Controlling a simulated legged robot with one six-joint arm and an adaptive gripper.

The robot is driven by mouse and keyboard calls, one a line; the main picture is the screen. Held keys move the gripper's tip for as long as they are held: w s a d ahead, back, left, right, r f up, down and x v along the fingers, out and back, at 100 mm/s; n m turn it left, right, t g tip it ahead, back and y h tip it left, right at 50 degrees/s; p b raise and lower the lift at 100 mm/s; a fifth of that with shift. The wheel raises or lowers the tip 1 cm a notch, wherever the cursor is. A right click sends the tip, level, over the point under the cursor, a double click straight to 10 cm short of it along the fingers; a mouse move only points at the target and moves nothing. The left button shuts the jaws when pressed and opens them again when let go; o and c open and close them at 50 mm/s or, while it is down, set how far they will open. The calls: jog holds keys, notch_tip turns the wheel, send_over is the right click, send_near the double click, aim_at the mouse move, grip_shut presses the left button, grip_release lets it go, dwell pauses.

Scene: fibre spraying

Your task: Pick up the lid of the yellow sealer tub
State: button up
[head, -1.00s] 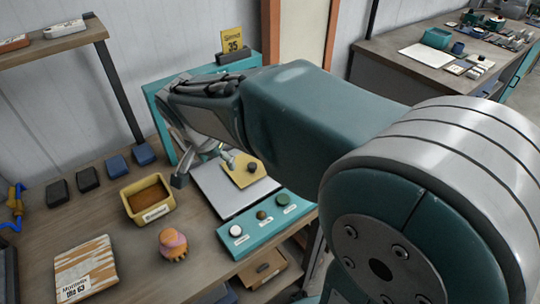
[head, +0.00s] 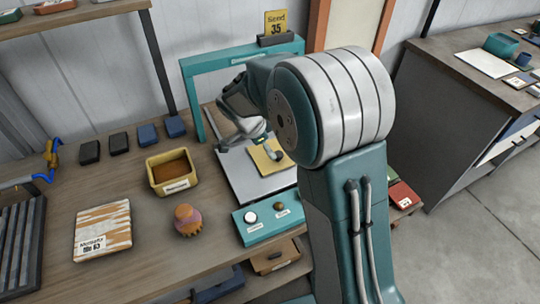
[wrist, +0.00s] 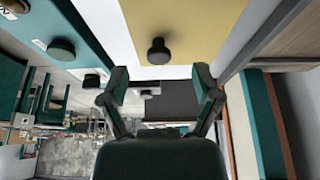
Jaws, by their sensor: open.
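The yellow tub (head: 155,183) with brown filling stands open on the bench in the head view. Its flat yellow square lid (head: 264,163) with a dark round knob lies on a pale grey plate (head: 235,180) to the right of the tub. In the wrist view the lid (wrist: 215,35) fills the top middle, and its knob (wrist: 158,50) lies just beyond the fingertips, between their lines. My gripper (wrist: 160,86) is open and empty. In the head view my gripper (head: 246,140) is over the plate's far part, partly hidden by my arm.
A teal frame (head: 187,95) stands behind the plate, with a yellow card (head: 276,22) on top. A teal button panel (head: 262,229) borders the plate's front. An orange-brown knobbed object (head: 188,220) and a streaked block (head: 103,230) lie left.

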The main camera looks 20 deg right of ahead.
aim_at(276, 154)
jog(key=d+f, duration=0.2)
jog(key=d, duration=0.1)
jog(key=d+f, duration=0.1)
jog(key=f, duration=0.1)
jog(key=shift+w+d, duration=0.25)
jog(key=shift+d, duration=0.1)
jog(key=shift+a+f, duration=0.25)
jog(key=shift+a, duration=0.75)
jog(key=shift+c, duration=0.9)
jog(key=shift+d, duration=0.45)
grip_shut()
jog(key=shift+d, duration=0.3)
